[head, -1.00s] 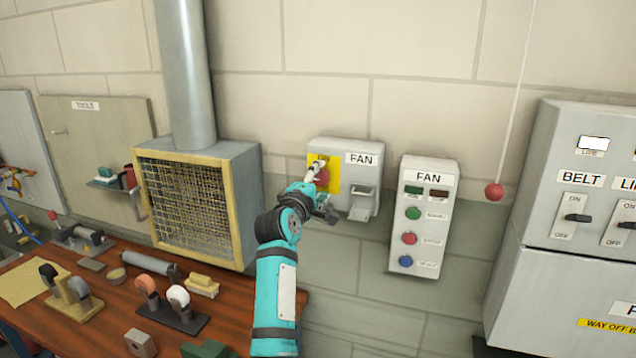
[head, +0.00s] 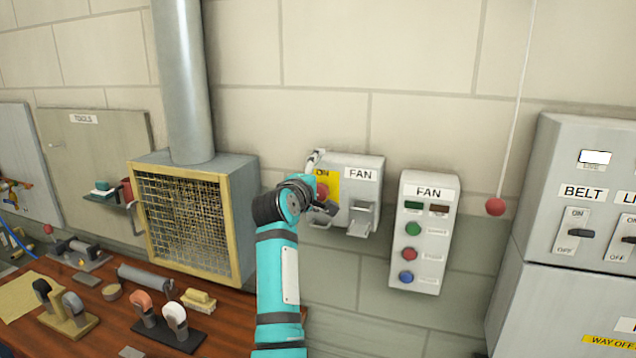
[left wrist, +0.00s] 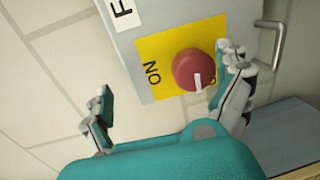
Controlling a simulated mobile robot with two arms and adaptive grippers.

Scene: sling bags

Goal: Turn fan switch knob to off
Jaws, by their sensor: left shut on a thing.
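The fan switch knob (head: 322,191) is red and round on a yellow plate of the grey FAN box (head: 365,190). In the left wrist view the knob (left wrist: 190,68) has a white mark at its lower edge, away from the word ON. Lettering by the mark is partly hidden by a finger. My left gripper (head: 322,183) is at the box's left side. In the left wrist view, one finger of this gripper (left wrist: 165,75) is right beside the knob; the other shows farther left. My right gripper is not in view.
A FAN button panel (head: 427,235) is right of the box. A caged fan duct (head: 245,200) stands left of my arm. A bench (head: 235,325) with stamps and tools is below. A metal bracket (head: 362,221) projects from the box. A red ball (head: 495,207) hangs on a cord.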

